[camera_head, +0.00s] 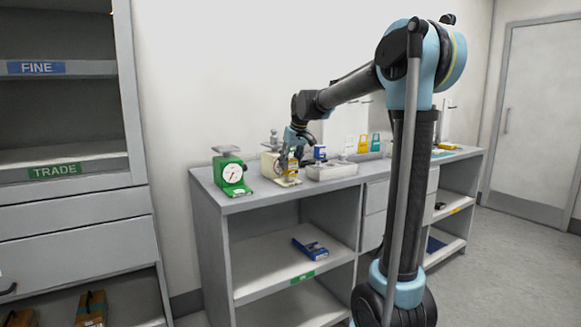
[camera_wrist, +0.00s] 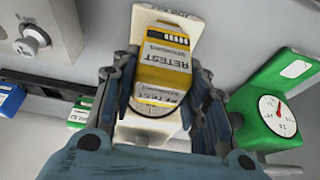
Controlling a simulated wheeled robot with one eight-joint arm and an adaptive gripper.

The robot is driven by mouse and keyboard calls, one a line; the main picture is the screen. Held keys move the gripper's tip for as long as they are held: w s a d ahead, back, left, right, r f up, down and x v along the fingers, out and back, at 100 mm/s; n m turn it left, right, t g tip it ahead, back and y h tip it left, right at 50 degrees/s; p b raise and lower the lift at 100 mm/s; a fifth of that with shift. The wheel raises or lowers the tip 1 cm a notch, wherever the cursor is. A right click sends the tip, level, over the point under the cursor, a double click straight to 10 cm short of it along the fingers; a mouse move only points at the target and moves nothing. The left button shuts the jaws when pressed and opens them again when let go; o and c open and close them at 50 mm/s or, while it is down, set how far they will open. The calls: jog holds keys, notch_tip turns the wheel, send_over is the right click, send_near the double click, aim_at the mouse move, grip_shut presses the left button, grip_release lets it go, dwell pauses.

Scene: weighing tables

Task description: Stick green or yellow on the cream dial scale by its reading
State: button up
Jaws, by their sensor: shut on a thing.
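The cream dial scale (camera_head: 268,158) stands on the weighing table, just right of the green dial scale (camera_head: 232,174). My gripper (camera_head: 291,164) is in front of the cream scale and covers much of it. In the wrist view my gripper (camera_wrist: 165,95) is shut on a yellow and white label block (camera_wrist: 168,62) printed RETEST. The block lies over the cream scale (camera_wrist: 143,130), hiding most of its dial, so its reading cannot be made out. I cannot tell whether the block touches the scale. The green scale (camera_wrist: 280,112) also shows at right in the wrist view.
A blue box (camera_head: 311,248) lies on the shelf below. A cabinet with FINE (camera_head: 36,68) and TRADE (camera_head: 54,171) labels stands at left.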

jog(key=shift+r, duration=3.05)
